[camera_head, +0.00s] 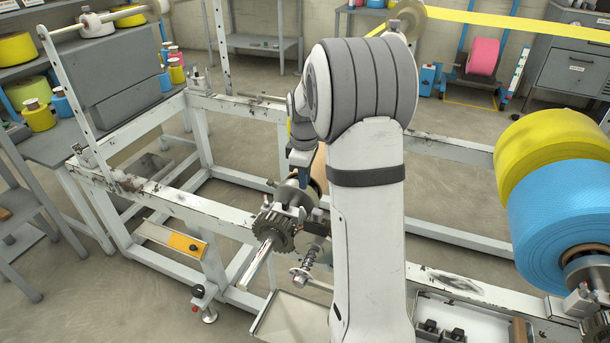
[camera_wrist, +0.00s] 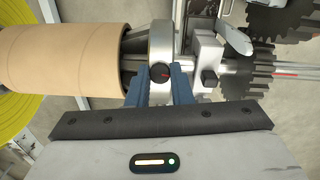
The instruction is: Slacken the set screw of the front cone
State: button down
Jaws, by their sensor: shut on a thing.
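In the wrist view the set screw (camera_wrist: 160,74) is a round black knob with a red mark. It sits on the collar of the metal front cone (camera_wrist: 159,38), whose dark end goes into a cardboard core (camera_wrist: 70,58). My gripper (camera_wrist: 161,80) has its two blue fingers shut on the knob, one on each side. In the head view my arm hides much of this place. The metal cone (camera_head: 296,190) shows left of the arm, behind a dark gear (camera_head: 273,231); the set screw cannot be made out there.
In the wrist view, a light clamp block (camera_wrist: 208,55) and toothed gears (camera_wrist: 252,78) sit on the shaft just right of the cone. In the head view, the machine's white frame (camera_head: 190,207) surrounds the spot. Yellow (camera_head: 545,150) and blue (camera_head: 560,205) rolls stand at right.

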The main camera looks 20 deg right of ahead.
jog(key=shift+n, duration=0.4)
jog(key=c, duration=1.3)
grip_release()
jog(key=r+p, duration=0.1)
jog(key=r, duration=0.3)
jog(key=r+p, duration=0.1)
jog(key=r, duration=0.2)
jog(key=shift+s+a+r, duration=0.2)
jog(key=shift+r, duration=0.2)
jog(key=s+a+r+m+t+p, duration=0.1)
jog(key=s+a+r+m+p, duration=0.4)
jog(key=s, duration=0.8)
jog(key=s+a+r+m+t+p, duration=0.1)
jog(key=s+a+r+m+p, duration=0.5)
jog(key=s+r+p, duration=0.6)
jog(key=shift+s+a+r, duration=0.55)
jog(key=shift+r, duration=0.05)
